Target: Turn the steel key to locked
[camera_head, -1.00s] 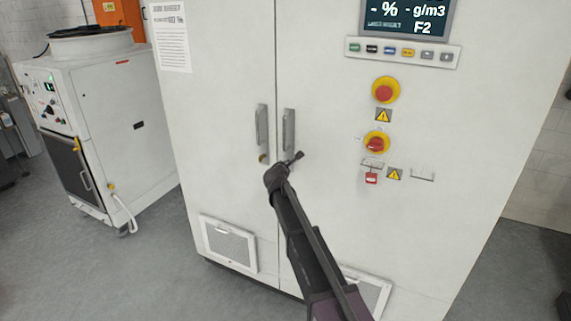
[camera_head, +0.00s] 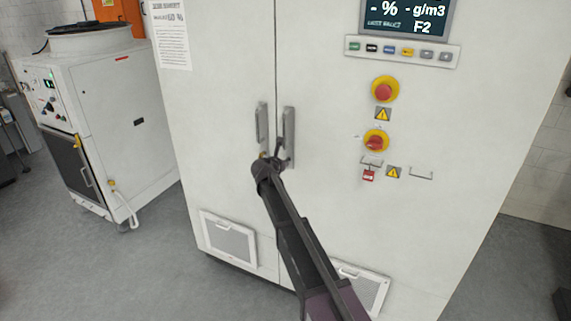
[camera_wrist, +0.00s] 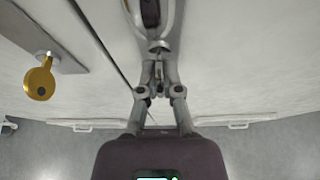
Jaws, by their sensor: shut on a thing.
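The steel key shows in the wrist view as a small grey round piece (camera_wrist: 159,45) below the right door's handle (camera_wrist: 150,12). My gripper (camera_wrist: 158,66) has its fingers closed together at this piece and looks shut on it; the fingers hide most of it. In the head view my gripper (camera_head: 278,155) is at the lower end of the right door handle (camera_head: 288,132), close to the door seam. The key cannot be made out there, and its exact angle is unclear.
A gold key (camera_wrist: 40,82) hangs from the left door's handle plate (camera_wrist: 40,35), left of my fingers. The left handle (camera_head: 262,125) is just across the seam. Red-and-yellow stop and switch knobs (camera_head: 376,141) are to the right. A white machine (camera_head: 105,130) stands left.

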